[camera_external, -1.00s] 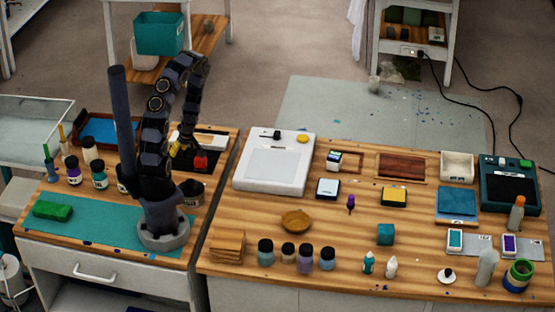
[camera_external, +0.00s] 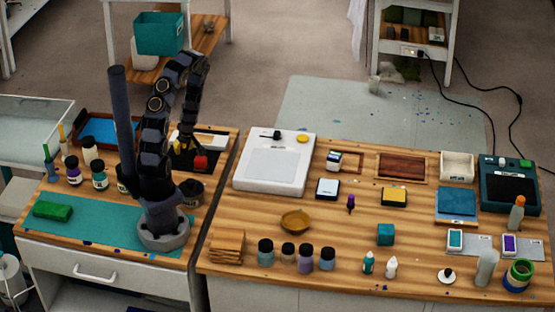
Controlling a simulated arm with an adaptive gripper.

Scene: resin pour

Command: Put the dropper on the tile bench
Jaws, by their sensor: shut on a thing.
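My gripper (camera_external: 186,143) is at the back of the left bench (camera_external: 110,250), low over a black-bottomed tray (camera_external: 184,156). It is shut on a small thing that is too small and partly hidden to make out. A red block (camera_external: 200,162) is close beside its fingertips; I cannot tell whether they touch. No dropper can be clearly recognised. A small purple-topped item (camera_external: 351,203) stands on the right wooden bench (camera_external: 350,270), well away from the gripper. I cannot tell from the picture which bench is the tile bench.
A white panel device (camera_external: 275,165) stands at the right bench's left end, across a narrow gap. Several jars (camera_external: 305,262) and a brown dish (camera_external: 297,221) are near its front. The right bench's middle has free room.

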